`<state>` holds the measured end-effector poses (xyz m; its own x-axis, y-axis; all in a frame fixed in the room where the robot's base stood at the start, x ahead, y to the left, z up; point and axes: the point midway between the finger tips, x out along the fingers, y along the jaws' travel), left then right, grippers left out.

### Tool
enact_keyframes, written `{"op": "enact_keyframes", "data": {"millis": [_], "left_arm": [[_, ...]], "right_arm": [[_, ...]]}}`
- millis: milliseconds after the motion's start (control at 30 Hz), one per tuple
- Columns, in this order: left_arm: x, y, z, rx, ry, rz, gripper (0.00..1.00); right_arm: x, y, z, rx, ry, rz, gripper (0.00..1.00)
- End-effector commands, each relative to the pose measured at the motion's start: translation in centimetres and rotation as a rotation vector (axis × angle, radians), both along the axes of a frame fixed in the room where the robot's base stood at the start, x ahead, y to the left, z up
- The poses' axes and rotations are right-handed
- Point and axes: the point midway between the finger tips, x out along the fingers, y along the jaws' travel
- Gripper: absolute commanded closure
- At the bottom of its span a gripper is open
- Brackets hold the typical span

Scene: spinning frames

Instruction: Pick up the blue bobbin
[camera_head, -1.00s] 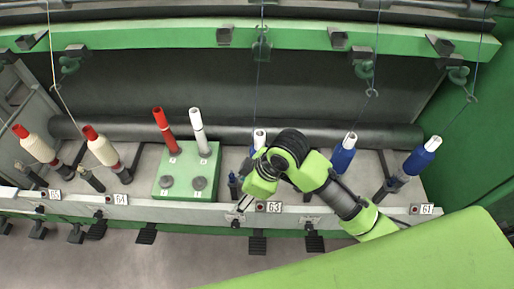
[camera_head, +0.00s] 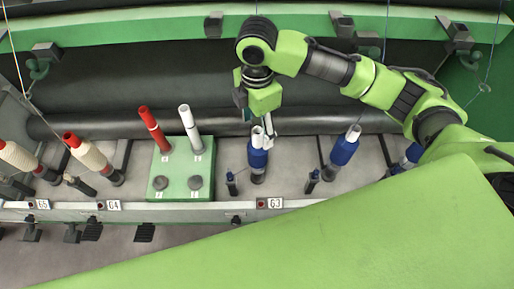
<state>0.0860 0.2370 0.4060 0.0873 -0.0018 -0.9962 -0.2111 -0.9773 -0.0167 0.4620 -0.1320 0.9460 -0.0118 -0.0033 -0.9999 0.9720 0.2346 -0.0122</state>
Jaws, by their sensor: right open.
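A blue bobbin (camera_head: 257,160) with a white top stands upright on its spindle behind the label 63. My right gripper (camera_head: 257,125) points down from above, open, with its fingers at the white top of this bobbin. One finger shows at the right of the top; whether it touches cannot be told. A second blue bobbin (camera_head: 344,150) leans slightly on its spindle to the right. A third blue bobbin (camera_head: 411,155) is partly hidden by my right arm. My left gripper is not in view.
A green block (camera_head: 182,182) holds a red tube (camera_head: 154,130) and a white tube (camera_head: 190,128) at the left. Cream bobbins with red tops (camera_head: 90,155) stand farther left. A green rail (camera_head: 130,38) with hanging threads runs across the back.

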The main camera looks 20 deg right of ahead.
Motion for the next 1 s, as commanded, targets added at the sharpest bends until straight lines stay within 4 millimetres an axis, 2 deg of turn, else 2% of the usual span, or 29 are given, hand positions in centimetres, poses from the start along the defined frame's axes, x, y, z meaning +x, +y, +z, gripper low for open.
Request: {"op": "enact_keyframes", "data": {"millis": [100, 200, 433, 700, 1000], "left_arm": [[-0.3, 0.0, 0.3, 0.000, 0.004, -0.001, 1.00], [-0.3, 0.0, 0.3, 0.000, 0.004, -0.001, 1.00], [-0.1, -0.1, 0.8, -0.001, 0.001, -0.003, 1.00], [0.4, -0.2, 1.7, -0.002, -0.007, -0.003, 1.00], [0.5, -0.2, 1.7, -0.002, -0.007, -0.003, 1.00]], "right_arm": [[-0.1, -0.1, -2.3, -0.002, 0.003, -0.003, 0.38], [-0.1, -0.1, -3.6, 0.000, 0.002, -0.002, 0.38], [-0.1, -0.1, -5.2, 0.001, 0.001, -0.003, 0.38], [-0.1, -0.3, -9.0, -0.001, 0.000, -0.003, 0.38], [0.0, -0.3, -9.6, 0.001, -0.004, -0.002, 0.38]]}}
